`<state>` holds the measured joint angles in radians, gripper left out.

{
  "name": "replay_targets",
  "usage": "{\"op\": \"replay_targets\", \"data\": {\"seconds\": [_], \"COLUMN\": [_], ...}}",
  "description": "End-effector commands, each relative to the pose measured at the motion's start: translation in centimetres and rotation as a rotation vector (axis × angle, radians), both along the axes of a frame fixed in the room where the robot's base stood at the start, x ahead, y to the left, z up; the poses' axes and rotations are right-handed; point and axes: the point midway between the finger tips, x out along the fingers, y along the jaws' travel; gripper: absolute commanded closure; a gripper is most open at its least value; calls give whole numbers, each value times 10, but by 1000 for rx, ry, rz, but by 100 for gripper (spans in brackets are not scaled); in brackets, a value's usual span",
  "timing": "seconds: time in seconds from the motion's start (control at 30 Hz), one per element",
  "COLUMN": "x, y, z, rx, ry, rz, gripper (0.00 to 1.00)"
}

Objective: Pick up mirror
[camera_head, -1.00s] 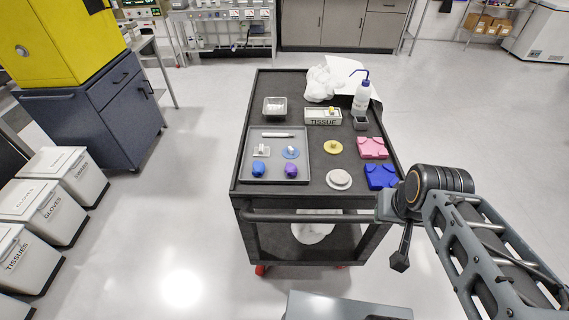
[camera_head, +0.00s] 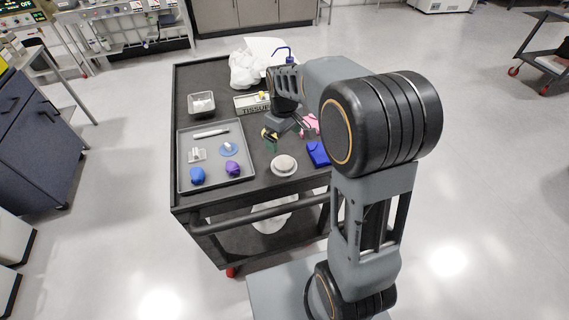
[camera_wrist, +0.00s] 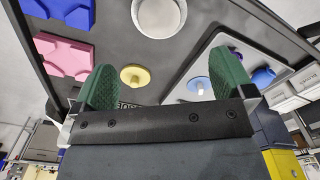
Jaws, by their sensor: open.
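No thing is clearly a mirror; small discs with knobs are possible candidates. A yellow disc with a knob (camera_wrist: 134,76) lies on the cart top, partly hidden by my gripper in the head view. A blue disc with a pale knob (camera_head: 228,149) lies in the grey tray (camera_head: 215,187); it also shows in the wrist view (camera_wrist: 198,86). My gripper (camera_wrist: 163,62), with green fingers, is open and points down over the cart near the yellow disc. Both discs appear between the fingers in the wrist view, with the yellow one nearer the left finger. Nothing is gripped.
A white round dish (camera_head: 284,165), a blue block (camera_head: 317,153) and a pink block (camera_wrist: 62,56) stand near my gripper. The tray also holds blue and purple lumps and a white pen-like rod.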

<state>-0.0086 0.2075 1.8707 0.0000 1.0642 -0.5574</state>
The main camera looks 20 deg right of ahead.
Motion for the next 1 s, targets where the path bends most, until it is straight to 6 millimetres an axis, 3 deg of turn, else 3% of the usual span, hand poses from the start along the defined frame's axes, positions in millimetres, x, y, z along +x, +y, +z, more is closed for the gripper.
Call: {"op": "replay_targets", "data": {"seconds": [0.1,0.3,0.57,0.83,1.0], "x": [-1,-1,-1,-2,-2], "y": [-1,-2,-2,-3,-3], "z": [-23,-51,-64,-100,-111], "rx": [0,0,0,0,-1], "ry": [5,2,1,2,1], "rz": [-2,-5,-6,-6,-6], "gripper": [0,0,0,0,0]}}
